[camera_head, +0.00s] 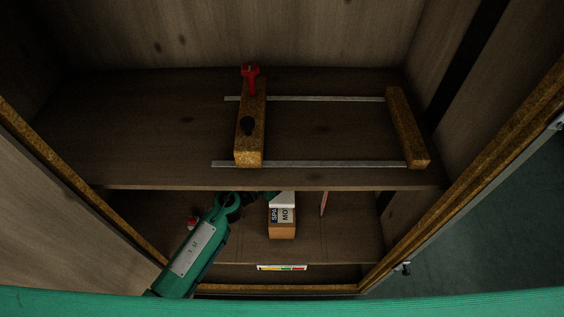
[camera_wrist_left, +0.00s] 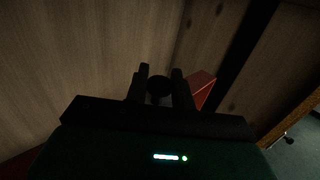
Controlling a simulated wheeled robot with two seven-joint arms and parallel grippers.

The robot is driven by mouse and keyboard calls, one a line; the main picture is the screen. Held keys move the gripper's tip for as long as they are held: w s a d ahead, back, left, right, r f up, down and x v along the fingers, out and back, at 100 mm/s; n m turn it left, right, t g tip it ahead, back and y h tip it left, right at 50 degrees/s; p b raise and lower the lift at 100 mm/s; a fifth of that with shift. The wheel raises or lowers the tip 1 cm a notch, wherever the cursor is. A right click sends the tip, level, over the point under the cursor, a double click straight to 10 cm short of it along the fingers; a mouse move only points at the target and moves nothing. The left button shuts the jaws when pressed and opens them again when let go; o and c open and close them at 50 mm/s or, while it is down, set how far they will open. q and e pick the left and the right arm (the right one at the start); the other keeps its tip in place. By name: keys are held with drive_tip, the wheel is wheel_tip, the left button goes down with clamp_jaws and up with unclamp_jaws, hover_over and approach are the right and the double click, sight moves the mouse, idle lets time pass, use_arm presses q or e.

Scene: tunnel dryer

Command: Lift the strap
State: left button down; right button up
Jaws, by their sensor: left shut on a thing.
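My left gripper shows in the left wrist view (camera_wrist_left: 160,82), with its two dark fingers on either side of a dark round thing (camera_wrist_left: 159,91). It is shut on this thing; the picture is too dark to tell whether it belongs to the strap. In the head view my green left arm reaches into the lower compartment, and its fingers are hidden under the upper shelf. I cannot make out a strap for certain in either view. A red piece (camera_wrist_left: 203,86) stands just right of the fingers; a thin red piece (camera_head: 324,203) also shows in the head view. My right gripper is not in view.
The upper shelf (camera_head: 180,130) carries a wooden bar clamp (camera_head: 249,145) with a red handle (camera_head: 251,75). A box with a white label (camera_head: 282,230) stands below, right of my arm. Wooden side frames (camera_head: 470,185) edge the opening.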

use_arm(q)
drive_tip(key=c, duration=1.3)
unclamp_jaws()
drive_tip(key=shift+o, duration=0.2)
drive_tip(key=shift+s+a, duration=0.1)
drive_tip(key=b+v, duration=0.1)
drive_tip(key=v, duration=0.6)
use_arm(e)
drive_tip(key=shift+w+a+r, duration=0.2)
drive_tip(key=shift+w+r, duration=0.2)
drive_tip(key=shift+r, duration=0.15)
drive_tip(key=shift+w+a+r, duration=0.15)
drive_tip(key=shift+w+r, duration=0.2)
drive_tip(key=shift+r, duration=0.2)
use_arm(q)
drive_tip(key=shift+s+a+r, duration=0.1)
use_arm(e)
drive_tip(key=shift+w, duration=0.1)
